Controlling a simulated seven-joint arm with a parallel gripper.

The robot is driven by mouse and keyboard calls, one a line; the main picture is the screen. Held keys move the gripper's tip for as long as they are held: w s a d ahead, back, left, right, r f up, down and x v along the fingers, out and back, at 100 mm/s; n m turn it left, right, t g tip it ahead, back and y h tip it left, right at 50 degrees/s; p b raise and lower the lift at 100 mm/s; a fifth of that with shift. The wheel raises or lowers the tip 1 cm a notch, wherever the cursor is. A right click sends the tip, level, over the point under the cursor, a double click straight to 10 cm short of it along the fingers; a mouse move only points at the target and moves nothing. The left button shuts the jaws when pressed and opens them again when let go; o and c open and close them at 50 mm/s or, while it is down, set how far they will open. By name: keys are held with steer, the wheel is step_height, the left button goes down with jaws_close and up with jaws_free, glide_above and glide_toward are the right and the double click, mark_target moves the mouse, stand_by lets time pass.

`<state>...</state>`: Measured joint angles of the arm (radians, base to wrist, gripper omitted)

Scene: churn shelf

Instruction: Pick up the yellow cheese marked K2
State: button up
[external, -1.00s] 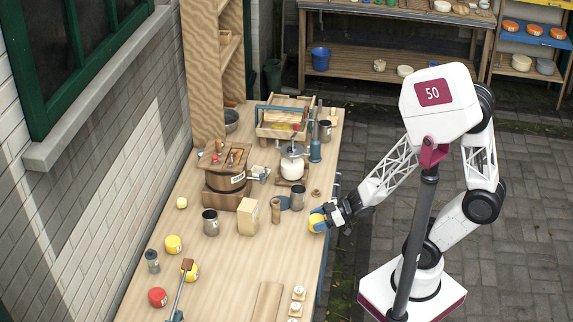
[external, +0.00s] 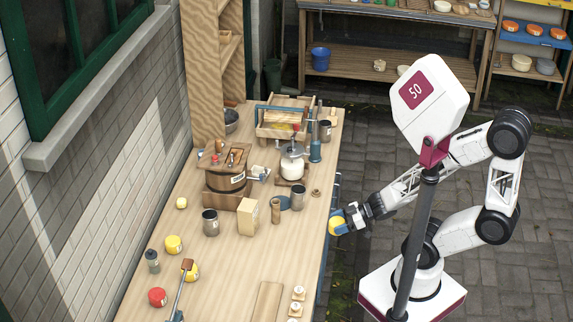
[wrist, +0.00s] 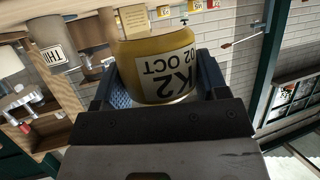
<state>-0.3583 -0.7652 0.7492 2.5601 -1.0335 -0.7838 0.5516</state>
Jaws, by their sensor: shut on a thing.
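The yellow cheese (external: 337,226) is a round yellow piece held at the end of my arm. In the wrist view the cheese (wrist: 160,65) carries a white label reading "K2" and "02 OCT", upside down. My gripper (external: 345,219) is shut on the cheese, with a blue-lined finger on each side of it. My gripper also fills the lower part of the wrist view (wrist: 158,85). The cheese is out past the right edge of the wooden table (external: 240,270), clear of the top.
A wooden block (external: 248,217), a grey mug (external: 210,222) and a small wooden cylinder (external: 276,210) stand near the table's middle. A glass churn (external: 292,165) stands farther back. Another yellow cheese (external: 173,244) and a red one (external: 157,297) sit front left. The paving beside the table is free.

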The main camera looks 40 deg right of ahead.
steer(key=shift+s+d+r, duration=0.1)
steer(key=shift+s+d, duration=0.35)
steer(key=shift+s, duration=0.1)
steer(key=shift+s+d, duration=0.1)
steer(key=shift+s, duration=0.1)
